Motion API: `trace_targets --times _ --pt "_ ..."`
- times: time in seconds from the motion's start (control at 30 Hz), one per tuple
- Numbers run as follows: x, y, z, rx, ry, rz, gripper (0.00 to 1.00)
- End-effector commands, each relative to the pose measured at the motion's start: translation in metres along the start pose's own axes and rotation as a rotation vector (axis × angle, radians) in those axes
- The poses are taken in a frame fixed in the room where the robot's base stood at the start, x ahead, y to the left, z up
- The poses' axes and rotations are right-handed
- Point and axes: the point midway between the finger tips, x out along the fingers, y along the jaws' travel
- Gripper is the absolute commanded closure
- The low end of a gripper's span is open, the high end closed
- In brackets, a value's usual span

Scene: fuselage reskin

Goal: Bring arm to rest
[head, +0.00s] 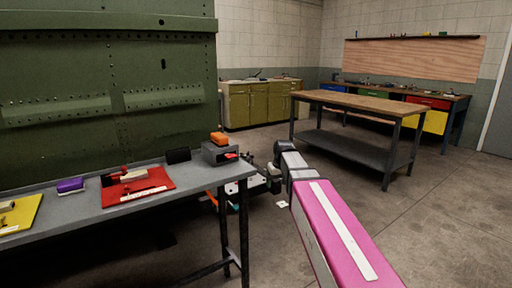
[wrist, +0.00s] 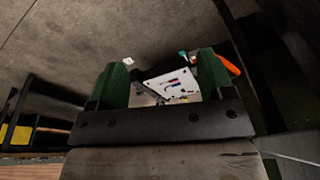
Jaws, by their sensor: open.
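My arm, with a pink and grey link (head: 340,235), reaches from the lower right of the head view towards the right end of the grey workbench. In the wrist view my gripper (wrist: 162,70) shows two green fingers spread apart, with nothing held between them. Beyond the fingers, lower down, is a white panel (wrist: 172,86) with small dark, red and blue items on it. In the head view the gripper end is small and hard to make out against the clutter beside the bench.
The grey workbench (head: 105,209) holds a red mat (head: 152,183), a purple block (head: 70,186), a yellow mat (head: 22,214) and a grey box with an orange block (head: 219,138). A green riveted panel (head: 100,75) stands behind. A wooden table (head: 350,101) is further back. Floor (head: 430,225) at right is clear.

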Motion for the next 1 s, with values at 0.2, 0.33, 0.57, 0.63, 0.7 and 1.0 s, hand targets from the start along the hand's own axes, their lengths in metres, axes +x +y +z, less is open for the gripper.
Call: trace_targets --times 0.2,0.33,0.57,0.63,0.7,1.0 --pt "0.063 0.019 0.085 0.093 -0.063 0.02 0.26" --pt "0.094 0.028 0.133 0.147 -0.098 0.033 0.26" --pt "0.135 0.037 0.214 0.233 -0.156 0.054 0.26" --pt "0.143 0.038 0.232 0.252 -0.169 0.059 0.26" --pt "0.148 0.039 0.246 0.266 -0.179 0.063 0.26" --pt "0.156 0.04 0.261 0.286 -0.189 0.069 0.26"
